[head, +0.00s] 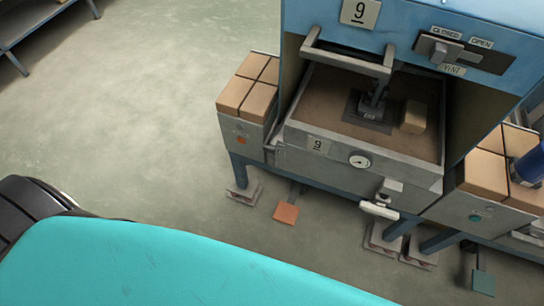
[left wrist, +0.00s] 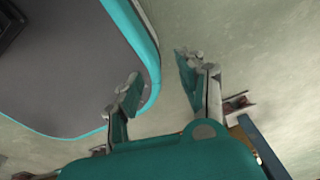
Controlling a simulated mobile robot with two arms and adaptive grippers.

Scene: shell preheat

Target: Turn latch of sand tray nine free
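Sand tray nine (head: 318,146) sits in the blue housing, with a "9" label and a round dial on its grey front. Brown sand (head: 330,97) fills it. What looks like its latch, a pale handle on a grey bracket (head: 380,209), is at the lower right of the tray front and lies roughly sideways. Neither gripper shows in the head view. In the left wrist view my left gripper (left wrist: 160,72) has its fingers apart with nothing between them, above the floor and away from the tray. My right gripper is not seen.
Brown blocks fill grey boxes left (head: 240,128) and right (head: 470,208) of the tray. A "CLOSED/OPEN" vent switch (head: 438,49) is above.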

